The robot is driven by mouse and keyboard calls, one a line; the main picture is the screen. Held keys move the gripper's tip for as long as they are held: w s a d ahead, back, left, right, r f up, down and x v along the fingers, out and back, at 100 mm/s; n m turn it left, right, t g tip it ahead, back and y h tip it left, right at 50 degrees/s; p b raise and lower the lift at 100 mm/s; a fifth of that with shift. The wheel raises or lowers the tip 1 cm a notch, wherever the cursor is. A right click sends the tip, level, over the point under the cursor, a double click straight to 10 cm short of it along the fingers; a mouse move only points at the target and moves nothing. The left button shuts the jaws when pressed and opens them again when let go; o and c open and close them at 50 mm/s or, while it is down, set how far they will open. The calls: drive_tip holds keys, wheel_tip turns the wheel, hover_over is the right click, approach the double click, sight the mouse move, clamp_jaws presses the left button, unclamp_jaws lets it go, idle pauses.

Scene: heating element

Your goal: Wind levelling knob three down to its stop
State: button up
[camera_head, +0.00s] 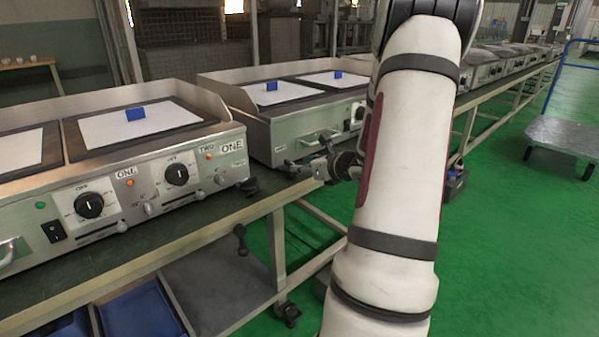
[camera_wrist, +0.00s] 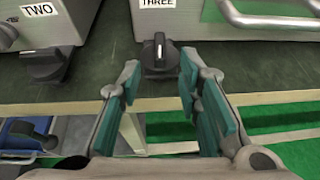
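Levelling knob three (camera_wrist: 160,54) is a dark knob with an upright grip, below the THREE label (camera_wrist: 157,3) at the bottom edge of a steel griddle in the wrist view. My gripper (camera_wrist: 158,80) is open, its teal-padded fingers spread to the left and right of the knob's line. The knob shows in the gap just beyond the fingertips, and I cannot tell whether they touch it. In the head view my gripper (camera_head: 318,168) is small, at the bench edge by the second griddle (camera_head: 285,140). Knob three cannot be made out there.
A similar dark knob (camera_wrist: 46,64) sits under the TWO label at left. A bar handle (camera_wrist: 270,18) juts out at upper right. The nearer griddle (camera_head: 150,180) stands left on the bench. A trolley (camera_head: 575,135) stands on open green floor at right.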

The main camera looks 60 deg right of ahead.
drive_tip(key=shift+x, duration=1.2)
clamp_jaws()
drive_tip(key=shift+d+r+n+y+p, duration=0.1)
drive_tip(key=shift+n+y+p, duration=0.2)
drive_tip(key=shift+y+p, duration=0.1)
